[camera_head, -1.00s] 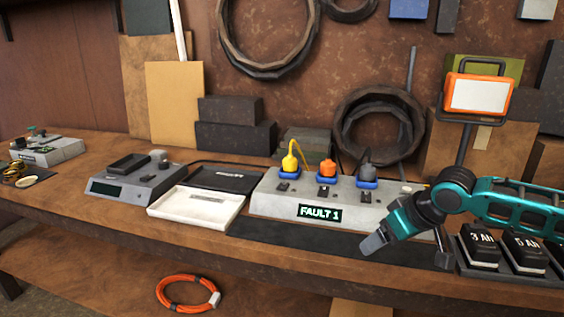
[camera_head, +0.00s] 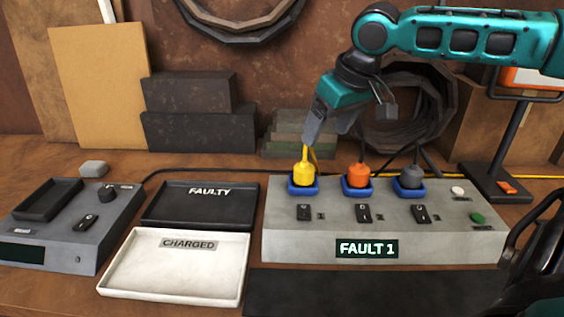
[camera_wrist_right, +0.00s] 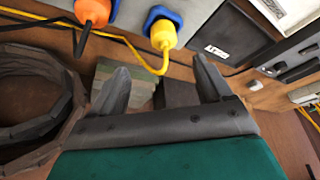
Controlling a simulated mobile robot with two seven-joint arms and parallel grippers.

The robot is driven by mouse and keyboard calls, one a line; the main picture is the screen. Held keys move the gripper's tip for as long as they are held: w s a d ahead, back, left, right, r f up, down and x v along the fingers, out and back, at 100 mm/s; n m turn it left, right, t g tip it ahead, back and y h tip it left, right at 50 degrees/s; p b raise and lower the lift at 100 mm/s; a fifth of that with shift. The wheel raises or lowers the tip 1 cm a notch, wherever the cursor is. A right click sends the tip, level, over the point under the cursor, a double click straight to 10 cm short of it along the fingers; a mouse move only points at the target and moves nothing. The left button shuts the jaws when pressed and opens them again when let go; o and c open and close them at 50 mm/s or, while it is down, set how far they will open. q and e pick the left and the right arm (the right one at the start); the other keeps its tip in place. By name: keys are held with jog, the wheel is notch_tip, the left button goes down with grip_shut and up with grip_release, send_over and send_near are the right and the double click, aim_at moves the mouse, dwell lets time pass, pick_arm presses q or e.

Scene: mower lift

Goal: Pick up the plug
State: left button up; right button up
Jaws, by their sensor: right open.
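A yellow plug (camera_head: 304,171) stands upright in the leftmost blue-rimmed socket of the grey power strip (camera_head: 400,244). It also shows in the right wrist view (camera_wrist_right: 163,36). An orange plug (camera_head: 358,175) and a grey plug (camera_head: 411,177) stand in the two sockets to its right. My right gripper (camera_head: 318,132) is open and empty, with its fingers just above the yellow plug. In the right wrist view, the yellow plug lies beyond and between the fingertips (camera_wrist_right: 160,68), apart from them. My left gripper is not in view.
The strip's display reads FAULT 1, with rocker switches below the sockets. A black FAULTY tray (camera_head: 165,216) and a white CHARGED tray (camera_head: 125,270) lie to the left, beside a grey charger (camera_head: 95,235). A lamp stand (camera_head: 505,150) is at the right. Cables run behind the strip.

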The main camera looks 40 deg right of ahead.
jog(key=b, duration=0.2)
send_over(305, 166)
jog(key=s, duration=0.3)
notch_tip(305, 166, down, 6)
jog(key=r, duration=0.1)
jog(key=shift+d+x, duration=0.2)
jog(key=shift+x, duration=0.8)
jog(key=x, duration=0.2)
jog(key=b+x, duration=0.1)
jog(key=x, duration=0.1)
jog(key=shift+a, duration=0.25)
jog(key=shift+w+f, duration=0.35)
jog(key=shift+f, duration=0.2)
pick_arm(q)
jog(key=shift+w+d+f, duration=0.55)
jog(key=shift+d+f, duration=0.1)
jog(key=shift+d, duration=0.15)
pick_arm(e)
jog(key=c, duration=1.2)
